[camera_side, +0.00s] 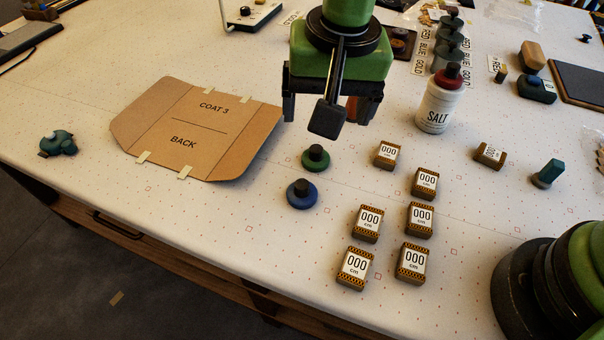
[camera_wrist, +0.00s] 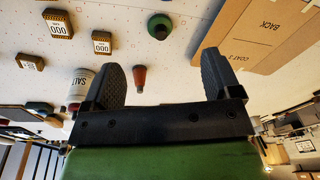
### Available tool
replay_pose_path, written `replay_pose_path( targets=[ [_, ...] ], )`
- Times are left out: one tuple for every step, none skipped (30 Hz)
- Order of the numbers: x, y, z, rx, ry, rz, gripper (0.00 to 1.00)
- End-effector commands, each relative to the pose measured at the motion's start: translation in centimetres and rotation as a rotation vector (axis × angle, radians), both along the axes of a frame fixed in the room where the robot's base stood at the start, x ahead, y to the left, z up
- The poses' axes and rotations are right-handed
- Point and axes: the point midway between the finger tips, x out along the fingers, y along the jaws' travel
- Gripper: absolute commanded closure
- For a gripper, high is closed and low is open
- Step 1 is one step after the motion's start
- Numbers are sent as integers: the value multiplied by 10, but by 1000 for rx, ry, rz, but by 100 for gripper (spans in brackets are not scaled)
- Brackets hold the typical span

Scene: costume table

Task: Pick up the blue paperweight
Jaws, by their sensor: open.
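The blue paperweight (camera_side: 302,202), a round disc with a dark knob, stands upright on the table in the side view. It is out of the wrist view. A similar green paperweight (camera_side: 315,164) stands just behind it and also shows at the top of the wrist view (camera_wrist: 160,27). My gripper (camera_side: 326,108) hangs above the table, behind and higher than both paperweights. In the wrist view my gripper (camera_wrist: 162,75) has its fingers wide apart, with nothing held between them.
Several 000 cm blocks (camera_side: 367,223) stand right of the blue paperweight. A cardboard coat pattern (camera_side: 195,130) lies to the left. A salt bottle (camera_side: 438,108) stands right of my gripper. A reddish-brown tapered object (camera_wrist: 139,77) shows between the fingers, apart from them. Cloth in front of the paperweight is clear.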

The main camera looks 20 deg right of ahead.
Motion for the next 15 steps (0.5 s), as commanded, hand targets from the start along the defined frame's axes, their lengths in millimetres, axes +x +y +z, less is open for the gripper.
replay_pose_path(
  targets=[
    [-2,11,-19,-22,16,7,17],
    [-3,17,-27,-30,21,5,17],
    [-4,22,-37,-40,26,4,17],
    [-5,26,-43,-47,28,5,17],
    [-6,29,-48,-52,30,3,17],
    [-7,32,-54,-58,32,2,17],
    [-7,33,-57,-61,33,2,17],
    [-8,34,-60,-63,35,0,17],
    [-8,35,-65,-66,36,-1,17],
    [-7,35,-70,-68,37,-1,17],
    [-7,35,-74,-68,38,-1,17],
    [-6,34,-81,-68,38,-1,17],
    [-6,34,-86,-68,38,-2,17],
    [-5,33,-90,-67,37,-2,17],
    [-4,33,-96,-68,38,-2,17]
  ],
)
